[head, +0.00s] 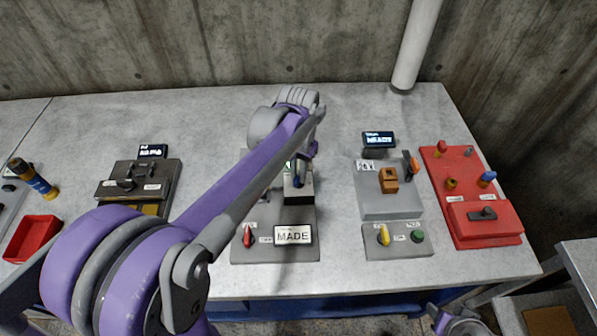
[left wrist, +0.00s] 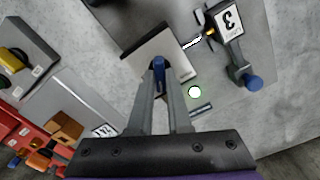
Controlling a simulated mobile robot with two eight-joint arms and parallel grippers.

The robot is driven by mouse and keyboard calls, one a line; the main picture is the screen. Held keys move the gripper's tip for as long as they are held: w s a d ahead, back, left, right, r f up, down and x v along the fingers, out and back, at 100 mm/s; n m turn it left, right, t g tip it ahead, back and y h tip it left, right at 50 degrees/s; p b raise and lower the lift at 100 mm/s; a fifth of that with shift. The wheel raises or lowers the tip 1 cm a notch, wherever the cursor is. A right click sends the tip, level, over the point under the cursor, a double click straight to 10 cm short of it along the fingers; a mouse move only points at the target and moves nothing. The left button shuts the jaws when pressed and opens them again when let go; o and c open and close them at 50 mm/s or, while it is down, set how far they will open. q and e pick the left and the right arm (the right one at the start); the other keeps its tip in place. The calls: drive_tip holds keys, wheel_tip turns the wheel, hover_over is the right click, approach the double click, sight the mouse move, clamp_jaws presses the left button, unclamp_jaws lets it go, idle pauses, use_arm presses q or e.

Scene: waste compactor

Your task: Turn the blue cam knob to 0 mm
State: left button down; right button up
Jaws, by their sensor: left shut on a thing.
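A blue knob (left wrist: 158,68) stands on a light block (left wrist: 165,47) in the left wrist view. My left gripper (left wrist: 159,80) is shut on the blue knob, one grey finger on each side. In the head view my left gripper (head: 299,172) reaches down to the middle machine, and the arm and fingers hide most of the knob. The knob's scale and pointer are too small or hidden to read. My right gripper is not visible.
A second blue knob (left wrist: 253,82) sits beside a plate marked 3. A grey station (head: 390,206) and red panel (head: 485,234) stand to the right.

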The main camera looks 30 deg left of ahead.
sight(298, 176)
use_arm(q)
drive_tip(key=m, duration=1.2)
drive_tip(key=shift+b, duration=0.4)
idle(0.3)
drive_tip(key=c, duration=0.9)
unclamp_jaws()
drive_tip(key=shift+o, duration=0.2)
drive_tip(key=shift+r, duration=0.1)
wheel_tip(298, 176, up, 11)
drive_tip(key=shift+p, duration=0.35)
